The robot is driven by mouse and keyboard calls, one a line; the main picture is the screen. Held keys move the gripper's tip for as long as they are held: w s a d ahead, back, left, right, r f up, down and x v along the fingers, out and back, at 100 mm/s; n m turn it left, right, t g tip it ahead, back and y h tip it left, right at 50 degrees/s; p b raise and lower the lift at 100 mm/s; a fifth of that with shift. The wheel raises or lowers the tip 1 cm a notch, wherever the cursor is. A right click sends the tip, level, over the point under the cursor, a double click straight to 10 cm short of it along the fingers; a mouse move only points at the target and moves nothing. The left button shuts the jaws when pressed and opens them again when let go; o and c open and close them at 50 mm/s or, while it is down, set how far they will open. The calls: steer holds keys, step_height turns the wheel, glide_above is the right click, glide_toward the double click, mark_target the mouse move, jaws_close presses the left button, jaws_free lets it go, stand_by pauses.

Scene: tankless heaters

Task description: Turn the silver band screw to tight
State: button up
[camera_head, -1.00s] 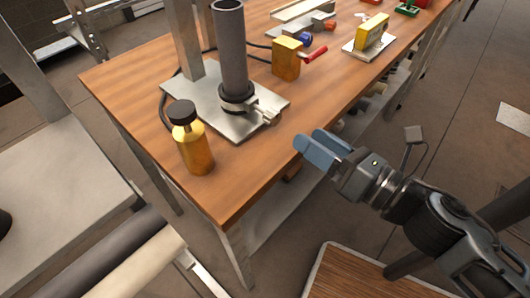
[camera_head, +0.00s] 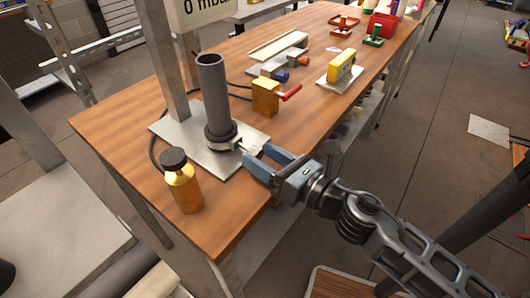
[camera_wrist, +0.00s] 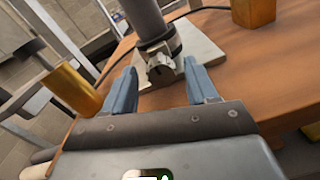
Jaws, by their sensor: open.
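The silver band screw (camera_wrist: 160,68) sticks out from the dark band (camera_head: 220,136) around the foot of an upright grey pipe (camera_head: 214,92). The pipe stands on a metal plate (camera_head: 181,128) on the wooden workbench. My gripper (camera_head: 258,159) is open, at the screw's outer end in the head view, where a finger partly hides the screw. In the wrist view my gripper (camera_wrist: 160,82) has one blue finger to each side of the screw, with gaps on both sides. I cannot tell whether the screw's tip lies between the fingertips or just beyond them.
A yellow bottle with a dark cap (camera_head: 183,186) stands at the plate's front left. A post with a sign (camera_head: 200,10) rises behind the pipe. The bench's front corner is bare.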

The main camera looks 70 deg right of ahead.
steer(key=shift+c, duration=0.2)
steer(key=c, duration=1)
steer(key=shift+m, duration=0.4)
steer(key=m+p, duration=0.1)
steer(key=m, duration=0.3)
steer(key=shift+p, duration=0.35)
steer(key=m+p, duration=0.2)
steer(key=m, duration=0.4)
steer(key=shift+d+m, duration=0.1)
steer(key=shift+m, duration=0.2)
steer(key=m+p, duration=0.2)
steer(key=m, duration=0.3)
steer(key=shift+y, duration=0.4)
steer(key=m+p, duration=0.1)
steer(key=m, duration=0.3)
steer(key=shift+f+m+p, duration=0.15)
steer(key=shift+m+p, duration=0.25)
